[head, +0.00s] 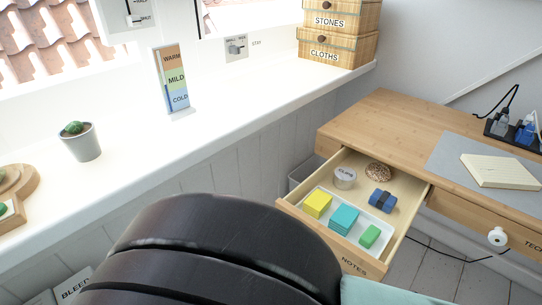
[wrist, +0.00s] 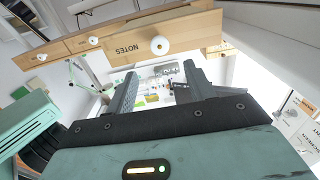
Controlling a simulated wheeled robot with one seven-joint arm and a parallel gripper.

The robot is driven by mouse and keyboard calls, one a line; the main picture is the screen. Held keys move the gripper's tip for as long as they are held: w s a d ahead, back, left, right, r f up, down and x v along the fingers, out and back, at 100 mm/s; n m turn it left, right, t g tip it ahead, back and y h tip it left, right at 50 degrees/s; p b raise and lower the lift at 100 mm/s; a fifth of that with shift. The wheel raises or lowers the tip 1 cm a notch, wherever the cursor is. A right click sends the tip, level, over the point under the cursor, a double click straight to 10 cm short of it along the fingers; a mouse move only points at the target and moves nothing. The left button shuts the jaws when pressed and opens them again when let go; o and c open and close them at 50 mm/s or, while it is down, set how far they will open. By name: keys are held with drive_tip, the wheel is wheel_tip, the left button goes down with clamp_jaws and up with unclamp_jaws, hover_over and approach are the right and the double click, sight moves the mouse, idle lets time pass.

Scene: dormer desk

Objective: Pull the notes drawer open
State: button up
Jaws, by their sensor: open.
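The notes drawer (head: 290,211) stands pulled out from the wooden desk in the head view, its inside showing. Its front reads NOTES and also shows in the wrist view (wrist: 190,32), with a round white knob (wrist: 160,45). My gripper (wrist: 160,79) is open and empty in the wrist view. Its two fingers point toward the drawer front, and the knob appears just beyond the fingertips, not between them. In the head view my dark arm fills the lower middle, and the gripper and this knob are hidden.
The drawer holds a white tray with yellow, teal and green note blocks, a tin (head: 344,177), a brown dome (head: 378,172) and a blue roll (head: 382,200). Another drawer with a white knob (head: 497,236) is at right. A white ledge (head: 225,110) runs along the left.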

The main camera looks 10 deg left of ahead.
drive_tip(key=v, duration=0.6)
drive_tip(key=shift+s+a, duration=0.25)
drive_tip(key=w+a+r+n+g+y, duration=0.3)
drive_tip(key=w+a+r+y, duration=0.15)
drive_tip(key=w+y, duration=0.4)
drive_tip(key=w+a+r+n+g+y, duration=0.3)
drive_tip(key=w+r+y, duration=0.2)
drive_tip(key=w+y, duration=0.3)
drive_tip(key=s+d+r+n+g+h, duration=0.1)
drive_tip(key=s+d+n+g+h, duration=0.2)
drive_tip(key=d, duration=0.7)
drive_tip(key=s+d+r+n+g+h, duration=0.1)
drive_tip(key=s+d+r+n+g, duration=0.15)
drive_tip(key=s+d, duration=0.45)
drive_tip(key=s+d+r+n+g+h, duration=0.1)
drive_tip(key=s+d+n+g+h, duration=0.15)
drive_tip(key=d, duration=0.95)
wheel_tip(320, 180, up, 19)
drive_tip(key=y+p, duration=0.1)
drive_tip(key=p, duration=1.8)
drive_tip(key=shift+a+n+g, duration=0.25)
drive_tip(key=shift+n+g, duration=0.05)
drive_tip(key=shift+n, duration=0.1)
